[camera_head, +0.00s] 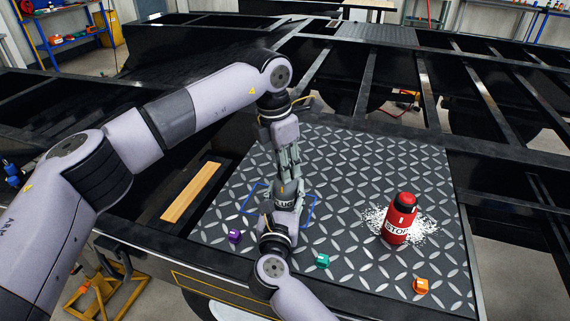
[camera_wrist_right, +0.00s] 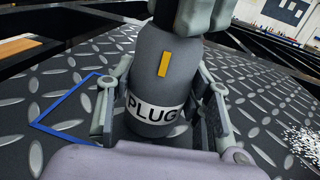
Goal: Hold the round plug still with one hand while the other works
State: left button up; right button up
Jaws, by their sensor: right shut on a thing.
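The round plug is a dark grey cylinder with a white PLUG label and a yellow mark; it shows best in the right wrist view (camera_wrist_right: 148,80). It stands upright over the patterned metal plate (camera_head: 345,175). My right gripper (camera_wrist_right: 160,118) is shut on it, one finger on each side low on its body. My left gripper (camera_head: 288,165) comes down from above, and its fingers (camera_wrist_right: 192,14) straddle the plug's dark upper end. Whether they press on it I cannot tell. In the head view the two grippers hide most of the plug.
A blue outline (camera_head: 311,207) marks the plate around the plug. A red STOP canister (camera_head: 392,232) stands on white specks at the right. Purple (camera_head: 235,237), teal (camera_head: 322,261) and orange (camera_head: 420,286) cubes lie near the front. A wooden bar (camera_head: 192,192) lies left. Open frame gaps lie behind.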

pick_arm(q)
jog(key=o, duration=0.5)
jog(key=shift+o, duration=0.2)
jog(key=shift+r, duration=0.1)
notch_tip(320, 180, up, 12)
jog(key=s+a, duration=0.1)
jog(key=shift+a, duration=0.25)
pick_arm(e)
jog(key=o, duration=1.3)
jog(key=shift+o, duration=0.2)
jog(key=shift+s, duration=0.15)
